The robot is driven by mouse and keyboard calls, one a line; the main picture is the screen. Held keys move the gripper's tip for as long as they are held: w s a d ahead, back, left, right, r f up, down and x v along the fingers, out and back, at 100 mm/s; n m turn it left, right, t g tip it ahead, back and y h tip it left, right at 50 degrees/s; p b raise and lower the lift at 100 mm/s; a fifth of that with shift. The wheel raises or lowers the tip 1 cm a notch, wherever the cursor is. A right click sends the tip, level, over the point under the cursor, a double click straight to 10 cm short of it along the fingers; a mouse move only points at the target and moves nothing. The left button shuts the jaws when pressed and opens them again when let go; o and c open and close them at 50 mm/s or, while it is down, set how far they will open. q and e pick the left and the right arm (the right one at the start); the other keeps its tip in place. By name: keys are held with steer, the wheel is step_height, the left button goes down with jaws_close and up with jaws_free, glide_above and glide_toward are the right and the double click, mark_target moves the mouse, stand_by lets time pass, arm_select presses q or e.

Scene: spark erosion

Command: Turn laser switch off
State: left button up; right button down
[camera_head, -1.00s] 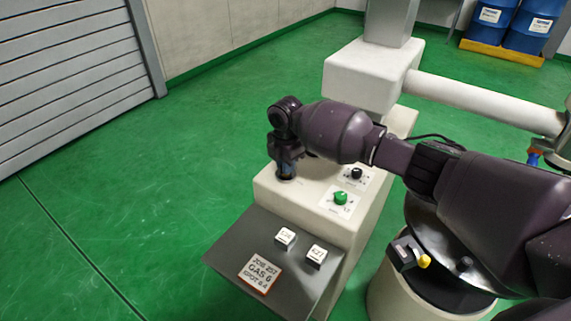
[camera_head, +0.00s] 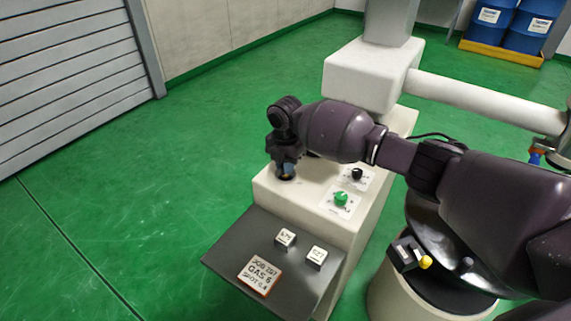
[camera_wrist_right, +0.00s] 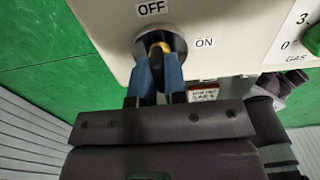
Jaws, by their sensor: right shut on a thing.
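The laser switch (camera_wrist_right: 160,46) is a round dark rotary switch with a yellow part on the cream panel. An OFF label (camera_wrist_right: 152,8) is above it and an ON label (camera_wrist_right: 204,42) is to its right. My right gripper (camera_wrist_right: 159,70) is shut on the switch, its blue fingers on either side of the yellow part. The fingers partly hide the switch, so its exact setting is unclear. In the head view my right gripper (camera_head: 286,174) points down at the console's far left top. My left gripper is not in view.
The cream console (camera_head: 290,204) also carries a green knob (camera_head: 341,198) and a black knob (camera_head: 357,173). A dark sloped shelf (camera_head: 235,250) in front holds a job card (camera_head: 260,274) and two small white-topped blocks. Green floor is clear to the left.

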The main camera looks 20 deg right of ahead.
steer(key=c, duration=1.2)
jaws_free()
steer(key=shift+o, duration=0.2)
steer(key=shift+r, duration=0.25)
step_height(320, 180, up, 4)
steer(key=shift+f+p, duration=0.1)
steer(key=shift+p, duration=0.3)
step_height(320, 180, up, 5)
steer(key=shift+r+p, duration=0.15)
steer(key=shift+p, duration=0.2)
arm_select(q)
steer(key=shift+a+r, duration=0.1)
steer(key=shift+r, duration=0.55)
arm_select(e)
steer(key=shift+r, duration=0.65)
